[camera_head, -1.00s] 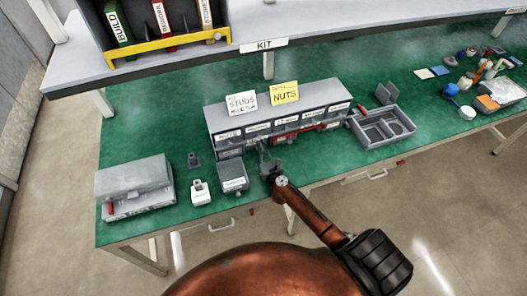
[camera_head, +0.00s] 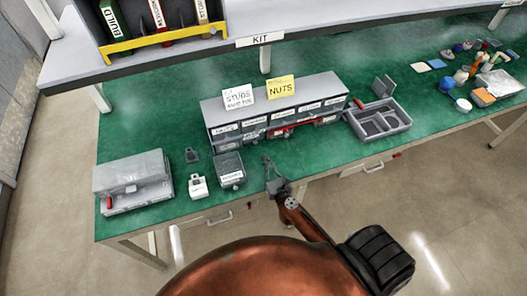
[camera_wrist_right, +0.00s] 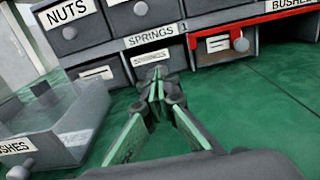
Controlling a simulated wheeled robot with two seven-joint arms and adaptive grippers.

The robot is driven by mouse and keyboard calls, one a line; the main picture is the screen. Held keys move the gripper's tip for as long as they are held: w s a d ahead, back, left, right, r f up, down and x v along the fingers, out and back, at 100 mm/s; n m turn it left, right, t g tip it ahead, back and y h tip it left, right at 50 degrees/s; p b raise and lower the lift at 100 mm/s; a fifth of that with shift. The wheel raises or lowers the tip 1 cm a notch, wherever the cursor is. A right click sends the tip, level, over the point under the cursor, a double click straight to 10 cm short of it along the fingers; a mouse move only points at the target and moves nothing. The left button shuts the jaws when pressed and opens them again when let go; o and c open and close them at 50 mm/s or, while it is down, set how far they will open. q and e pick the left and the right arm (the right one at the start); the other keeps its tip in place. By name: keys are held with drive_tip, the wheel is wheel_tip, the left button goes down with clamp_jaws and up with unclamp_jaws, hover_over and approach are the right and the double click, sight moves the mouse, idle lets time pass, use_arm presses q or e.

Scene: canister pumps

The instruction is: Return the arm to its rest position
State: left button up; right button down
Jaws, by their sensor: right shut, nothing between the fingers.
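My right gripper (camera_head: 268,165) is over the front edge of the green bench (camera_head: 310,185), in front of the grey drawer cabinet (camera_head: 243,130). In the right wrist view my right gripper (camera_wrist_right: 160,82) has its fingertips together with nothing between them, pointing at a drawer labelled SPRINGS (camera_wrist_right: 150,57); whether they touch it cannot be told. My right arm (camera_head: 300,218) reaches up from the bottom of the head view. My left gripper does not show.
A grey drawer box (camera_head: 229,170) stands just left of my right gripper. A divided grey tray (camera_head: 379,122) is to the right, and a grey case (camera_head: 133,183) sits at the far left. A shelf marked KIT (camera_head: 260,39) overhangs the back. Floor is open in front.

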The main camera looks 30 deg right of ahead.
drive_tip(key=shift+v, duration=0.8)
